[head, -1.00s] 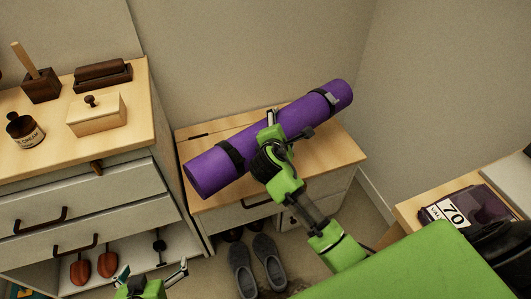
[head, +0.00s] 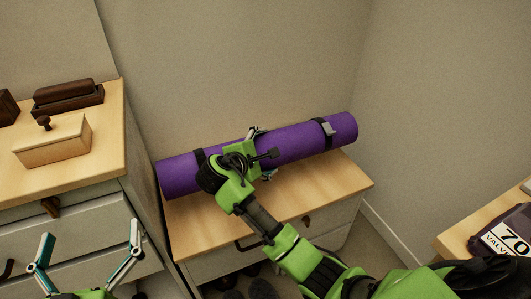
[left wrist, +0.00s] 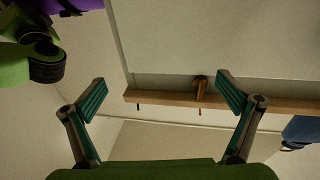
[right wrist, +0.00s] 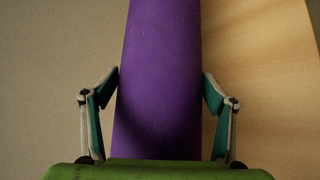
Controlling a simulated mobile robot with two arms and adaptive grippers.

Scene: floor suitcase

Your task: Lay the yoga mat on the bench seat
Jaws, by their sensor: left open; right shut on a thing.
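The purple yoga mat (head: 290,144) is rolled up, with two black straps. It lies lengthwise over the back of the wooden bench seat (head: 315,192), close to the wall. Its left end reaches about the seat's left edge. I cannot tell whether it rests on the seat or hangs just above it. My right gripper (head: 262,153) is shut on the mat near its middle. In the right wrist view the mat (right wrist: 160,60) runs between the two fingers. My left gripper (head: 88,236) is open and empty, in front of the dresser at lower left.
A taller dresser (head: 85,170) stands left of the bench, with a wooden box (head: 55,142) and a dark brush-like block (head: 68,97) on top. A wooden surface with a dark item labelled 70 (head: 510,228) is at lower right. The seat's front part is clear.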

